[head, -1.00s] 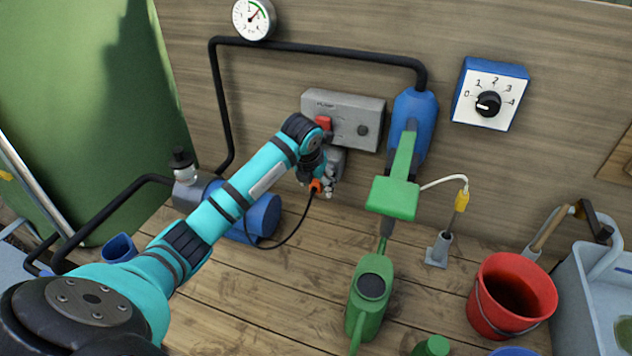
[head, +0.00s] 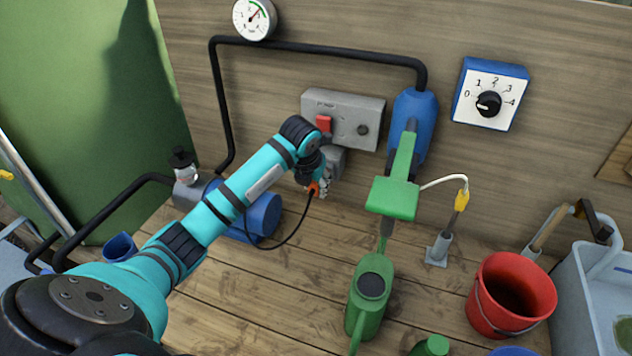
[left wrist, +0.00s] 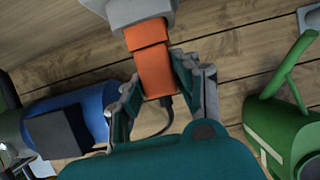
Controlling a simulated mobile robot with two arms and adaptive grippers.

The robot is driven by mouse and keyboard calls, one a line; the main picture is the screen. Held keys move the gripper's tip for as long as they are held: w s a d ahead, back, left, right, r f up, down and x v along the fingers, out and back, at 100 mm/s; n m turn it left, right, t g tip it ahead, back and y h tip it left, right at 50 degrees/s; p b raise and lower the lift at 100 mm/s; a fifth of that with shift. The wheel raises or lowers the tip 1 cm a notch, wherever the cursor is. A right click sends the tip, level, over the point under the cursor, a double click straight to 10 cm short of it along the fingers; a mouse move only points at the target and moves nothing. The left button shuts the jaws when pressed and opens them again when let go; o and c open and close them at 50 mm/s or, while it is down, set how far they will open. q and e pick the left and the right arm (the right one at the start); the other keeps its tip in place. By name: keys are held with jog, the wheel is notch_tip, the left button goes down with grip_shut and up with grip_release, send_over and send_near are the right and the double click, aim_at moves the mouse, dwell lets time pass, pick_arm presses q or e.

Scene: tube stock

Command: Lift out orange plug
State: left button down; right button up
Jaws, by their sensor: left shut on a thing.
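The orange plug (head: 315,188) is at the lower end of my left arm in the head view, with a black cable hanging from it. In the left wrist view the orange plug (left wrist: 150,58) stands between the two fingers of my left gripper (left wrist: 158,92), which is shut on it. The plug's upper end is at a grey socket housing (left wrist: 138,12); I cannot tell how far it sits in it. In the head view the grey socket (head: 335,160) hangs below the grey switch box (head: 343,118) with a red switch, partly behind my gripper. My right gripper is not in view.
A blue pump (head: 262,215) lies left of the plug, with the cable in front. A red bucket (head: 512,290) is farther right. Bare planks (head: 300,290) lie below the plug.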

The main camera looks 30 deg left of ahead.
pick_arm(q)
jog(key=shift+s+d+p, duration=0.2)
jog(key=shift+s, duration=0.6)
jog(key=shift+s+d+p, duration=0.15)
jog(key=shift+s+d, duration=0.05)
jog(key=shift+s, duration=0.6)
jog(key=shift+s+d+p, duration=0.2)
jog(key=shift+s, duration=0.6)
